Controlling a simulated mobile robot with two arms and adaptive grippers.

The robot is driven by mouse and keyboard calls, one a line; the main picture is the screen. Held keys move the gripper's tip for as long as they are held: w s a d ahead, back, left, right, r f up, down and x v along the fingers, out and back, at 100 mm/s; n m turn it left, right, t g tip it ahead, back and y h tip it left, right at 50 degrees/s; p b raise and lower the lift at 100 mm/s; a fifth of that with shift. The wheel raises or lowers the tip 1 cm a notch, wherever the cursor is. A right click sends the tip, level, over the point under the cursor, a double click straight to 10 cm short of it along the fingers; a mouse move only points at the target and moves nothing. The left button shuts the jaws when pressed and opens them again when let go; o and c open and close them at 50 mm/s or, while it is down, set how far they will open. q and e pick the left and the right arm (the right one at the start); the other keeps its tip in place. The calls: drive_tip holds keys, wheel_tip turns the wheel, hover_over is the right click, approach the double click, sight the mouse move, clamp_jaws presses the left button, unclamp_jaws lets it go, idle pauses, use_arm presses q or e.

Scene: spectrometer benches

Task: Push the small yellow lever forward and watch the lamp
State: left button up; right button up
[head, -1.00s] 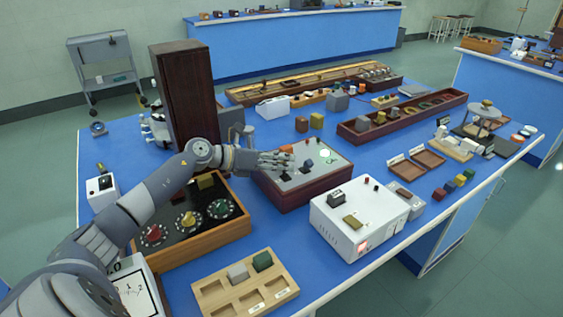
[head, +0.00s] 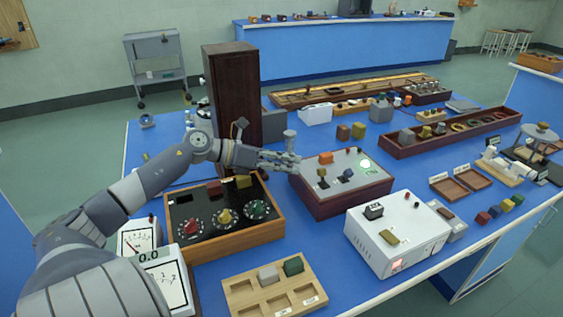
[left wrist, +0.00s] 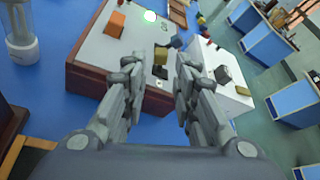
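The grey-topped box with dark red sides (head: 340,205) stands on the blue bench in the head view. On its top are the small yellow lever (head: 322,174), a blue lever (head: 346,174) and an orange block (head: 325,158). My left gripper (head: 294,163) is at the box's left edge, apart from the yellow lever. In the left wrist view its fingers (left wrist: 160,82) are spread and empty, with the yellow knob (left wrist: 160,53) beyond the tips. My right gripper is not in view.
A tall dark cabinet (head: 230,100) stands behind my left forearm. A dial box (head: 225,238) lies below the forearm. A white power unit (head: 400,250) stands right of the lever box, and a wooden tray (head: 240,296) is in front. Bare bench lies between them.

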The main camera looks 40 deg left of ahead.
use_arm(q)
drive_tip(key=shift+s+a+r, duration=0.25)
drive_tip(key=shift+s+a, duration=0.1)
drive_tip(key=shift+s, duration=0.2)
